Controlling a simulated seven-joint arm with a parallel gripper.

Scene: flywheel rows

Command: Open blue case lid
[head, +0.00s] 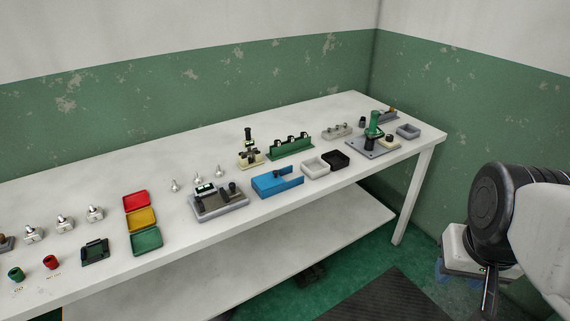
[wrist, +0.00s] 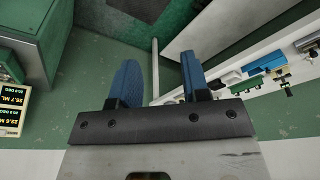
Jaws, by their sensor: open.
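A small blue thing, likely the same case, shows at the right of the wrist view (wrist: 253,83). My gripper (wrist: 160,78) has two blue fingers, spread apart with nothing between them. It hangs off the table's right end, well away from the case. In the head view my arm is at the right edge.
A white bin (head: 315,168) and a black bin (head: 336,160) stand right of the case. A grey fixture (head: 219,205) is on its left, and a green rack (head: 290,147) behind it. A green-handled press (head: 374,132) stands farther right. Floor beyond the table's right end is open.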

